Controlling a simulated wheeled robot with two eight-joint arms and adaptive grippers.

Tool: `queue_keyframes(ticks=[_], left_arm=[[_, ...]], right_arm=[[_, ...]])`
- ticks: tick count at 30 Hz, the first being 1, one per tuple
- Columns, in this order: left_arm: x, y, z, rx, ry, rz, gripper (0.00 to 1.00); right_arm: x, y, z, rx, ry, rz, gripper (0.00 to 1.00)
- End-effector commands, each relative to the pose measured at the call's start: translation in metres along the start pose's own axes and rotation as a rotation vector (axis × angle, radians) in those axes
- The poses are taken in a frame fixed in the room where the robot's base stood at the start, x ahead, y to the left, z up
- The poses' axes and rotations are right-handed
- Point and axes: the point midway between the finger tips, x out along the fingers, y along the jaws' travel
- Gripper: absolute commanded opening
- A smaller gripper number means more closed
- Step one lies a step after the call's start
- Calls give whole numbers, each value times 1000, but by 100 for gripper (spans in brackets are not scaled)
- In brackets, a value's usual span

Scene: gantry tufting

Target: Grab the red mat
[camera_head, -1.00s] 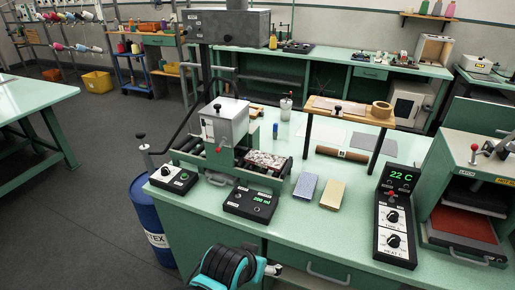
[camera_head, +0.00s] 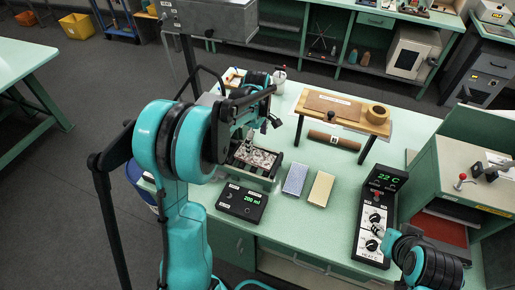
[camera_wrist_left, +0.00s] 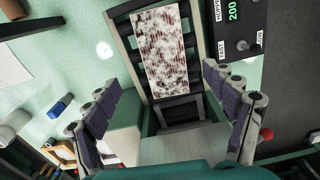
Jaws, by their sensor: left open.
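A red-and-white speckled mat (camera_head: 256,157) lies flat on the dark bed of the tufting gantry on the green bench. It shows whole in the left wrist view (camera_wrist_left: 166,50). A plain red sheet (camera_head: 440,228) lies inside the press at the right. My left gripper (camera_head: 262,122) is over the gantry, partly hidden by its own arm. In the left wrist view (camera_wrist_left: 168,112) its fingers are spread wide and empty, with the speckled mat beyond them, apart from it. Part of my right arm shows at the lower right; its gripper is out of view.
A control box (camera_head: 242,203) stands before the gantry. A blue block (camera_head: 295,179) and a yellow block (camera_head: 321,188) lie to its right. A raised wooden shelf (camera_head: 340,108) stands behind them. A temperature panel (camera_head: 378,220) and the press (camera_head: 475,180) stand at the right.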

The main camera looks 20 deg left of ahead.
Motion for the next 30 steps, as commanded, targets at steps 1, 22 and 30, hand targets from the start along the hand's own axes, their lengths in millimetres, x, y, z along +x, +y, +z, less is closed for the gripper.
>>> queue_keyframes(ticks=[1, 22, 30], left_arm=[[8, 0, 0, -3, 0, -1, 84], [73, -4, 0, 0, 0, 1, 84], [73, -4, 0, 0, 0, 1, 31]], right_arm=[[2, 0, 2, 0, 0, 0, 40], [13, 0, 9, 0, 0, 0, 40], [13, 0, 9, 0, 0, 0, 40]])
